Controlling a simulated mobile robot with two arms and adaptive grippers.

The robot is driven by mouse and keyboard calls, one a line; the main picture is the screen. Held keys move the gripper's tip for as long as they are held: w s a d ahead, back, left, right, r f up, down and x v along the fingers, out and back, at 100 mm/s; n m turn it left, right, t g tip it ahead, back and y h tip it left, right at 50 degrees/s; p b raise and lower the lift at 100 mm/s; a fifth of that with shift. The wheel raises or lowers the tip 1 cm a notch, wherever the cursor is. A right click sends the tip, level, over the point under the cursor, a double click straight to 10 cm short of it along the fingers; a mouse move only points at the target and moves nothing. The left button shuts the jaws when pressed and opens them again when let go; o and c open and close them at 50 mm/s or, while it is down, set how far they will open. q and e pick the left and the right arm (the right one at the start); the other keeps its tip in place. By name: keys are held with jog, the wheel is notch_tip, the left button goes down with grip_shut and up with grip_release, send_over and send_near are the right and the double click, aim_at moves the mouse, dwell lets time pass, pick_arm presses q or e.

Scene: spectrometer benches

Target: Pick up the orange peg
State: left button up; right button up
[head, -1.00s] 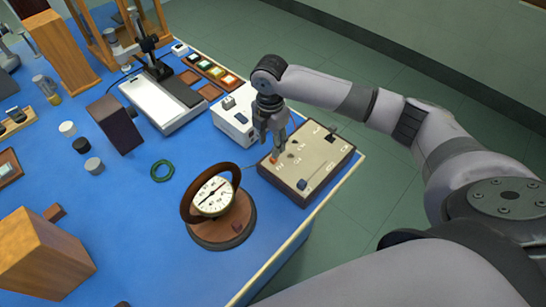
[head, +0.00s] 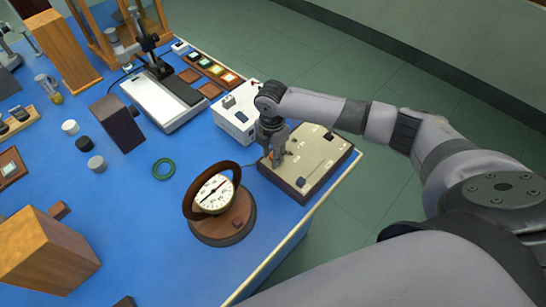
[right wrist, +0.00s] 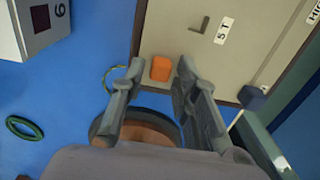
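The orange peg (right wrist: 160,68) stands on a beige-topped board (right wrist: 215,55) with a dark wooden edge, near the edge in the right wrist view. The board (head: 320,152) lies at the right edge of the blue table in the head view, where the peg is mostly hidden by my gripper. My right gripper (head: 277,160) points down over the board's left part. In the right wrist view its fingers (right wrist: 160,72) are apart, one on each side of the peg, with gaps visible. My left gripper is not in view.
A dark blue block (head: 301,182) sits on the board's near corner. A round dial instrument with a wooden ring (head: 222,220) stands close by at the near left. A white box (head: 235,118) stands behind the gripper. A green ring (head: 164,169) lies on open blue table.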

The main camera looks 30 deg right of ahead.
aim_at(272, 156)
grip_shut()
notch_tip(272, 156, up, 23)
jog(key=p, duration=0.2)
dwell(1.3)
